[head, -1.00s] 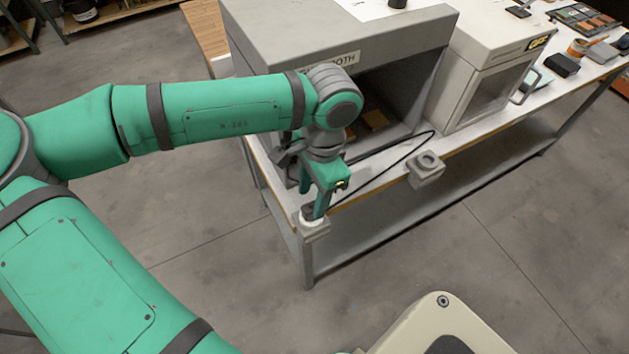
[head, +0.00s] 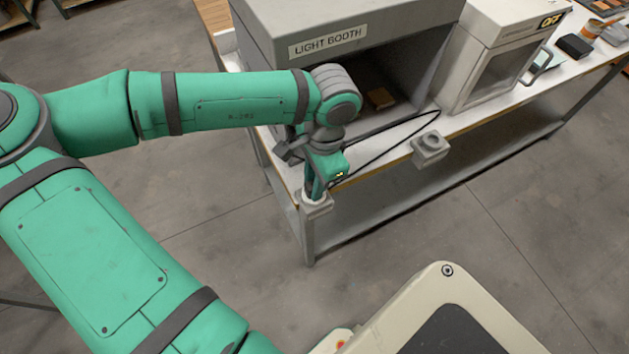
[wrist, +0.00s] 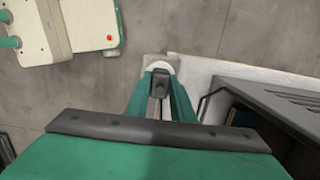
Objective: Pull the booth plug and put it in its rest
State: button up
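The plug (wrist: 160,80) is a small dark body in the wrist view, between my gripper's two green fingers. It is at a grey block with a white round top (head: 316,204) on the table's near left corner. My gripper (head: 315,190) points down over this block, its fingers on either side of the plug. I cannot tell whether they press on it. A black cord (head: 385,132) loops from the light booth side toward my gripper. A second grey block with a round opening (head: 430,148), seemingly the rest, is on the front edge farther right and looks empty.
The grey light booth (head: 350,30) stands on the table (head: 475,122) behind my gripper. A white cabinet (head: 490,60) with a glazed door and an OFF display stands to its right. The floor before the table is clear.

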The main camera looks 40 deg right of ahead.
aim_at(312, 185)
grip_shut()
jog(key=shift+r, duration=0.65)
jog(key=shift+r, duration=1.55)
jog(key=shift+r, duration=2)
jog(key=shift+w, duration=0.1)
